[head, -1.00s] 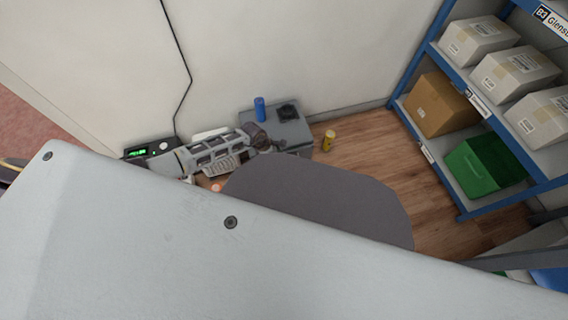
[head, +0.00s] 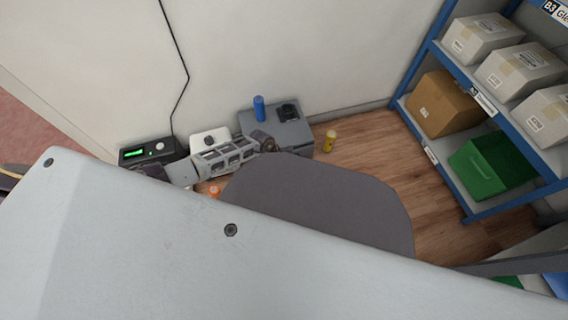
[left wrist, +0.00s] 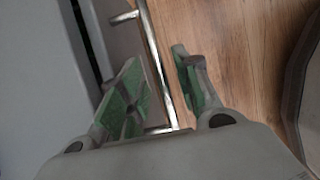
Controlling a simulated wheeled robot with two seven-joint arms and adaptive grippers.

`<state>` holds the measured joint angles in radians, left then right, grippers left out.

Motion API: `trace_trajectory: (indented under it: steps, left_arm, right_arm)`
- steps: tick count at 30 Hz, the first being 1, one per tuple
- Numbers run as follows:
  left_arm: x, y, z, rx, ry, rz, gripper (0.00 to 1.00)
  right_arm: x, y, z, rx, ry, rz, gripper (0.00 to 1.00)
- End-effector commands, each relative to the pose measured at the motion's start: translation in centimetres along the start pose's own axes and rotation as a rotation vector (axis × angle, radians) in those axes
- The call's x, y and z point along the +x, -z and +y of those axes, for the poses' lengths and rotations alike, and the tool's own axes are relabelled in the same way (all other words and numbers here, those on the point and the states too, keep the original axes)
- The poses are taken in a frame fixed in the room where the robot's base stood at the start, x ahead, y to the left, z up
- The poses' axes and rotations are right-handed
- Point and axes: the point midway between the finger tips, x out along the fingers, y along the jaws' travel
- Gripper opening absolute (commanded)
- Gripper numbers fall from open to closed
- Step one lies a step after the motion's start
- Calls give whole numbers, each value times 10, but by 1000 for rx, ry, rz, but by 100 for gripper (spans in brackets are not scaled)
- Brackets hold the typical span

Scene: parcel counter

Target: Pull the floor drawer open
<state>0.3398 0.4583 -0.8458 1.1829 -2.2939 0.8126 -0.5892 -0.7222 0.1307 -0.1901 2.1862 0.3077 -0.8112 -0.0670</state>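The floor drawer is in a low grey cabinet (head: 290,133) against the wall in the head view. Its front is mostly hidden there by my arm and a dark rounded panel. In the left wrist view the grey cabinet (left wrist: 40,80) lies at left, with a dark gap along its edge and a shiny metal bar handle (left wrist: 155,45) standing off the front. My left gripper (left wrist: 158,60) is open, its green-padded fingers on either side of the handle; I cannot tell whether either touches it. In the head view the left gripper (head: 267,144) is at the cabinet's front. My right gripper is not in view.
A blue can (head: 259,108) and a black object (head: 289,110) stand on the cabinet. A yellow can (head: 330,141) stands on the floor beside it. A black device (head: 148,151) and white box (head: 209,139) sit left. Shelving (head: 462,190) stands right, with bare wooden floor (head: 385,160) between.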

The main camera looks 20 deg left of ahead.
Motion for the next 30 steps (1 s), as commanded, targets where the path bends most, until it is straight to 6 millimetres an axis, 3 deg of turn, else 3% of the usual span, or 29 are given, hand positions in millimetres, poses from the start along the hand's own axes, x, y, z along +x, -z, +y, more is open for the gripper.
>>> trace_trajectory:
  steps: [9, 17, 30]
  left_arm:
    - [0, 0, 0, 0, 0, 0, 33]
    - [0, 0, 0, 0, 0, 0, 0]
    - [0, 2, 0, 0, -1, 1, 0]
  right_arm:
    - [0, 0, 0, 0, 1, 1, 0]
    - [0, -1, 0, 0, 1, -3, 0]
    - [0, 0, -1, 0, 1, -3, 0]
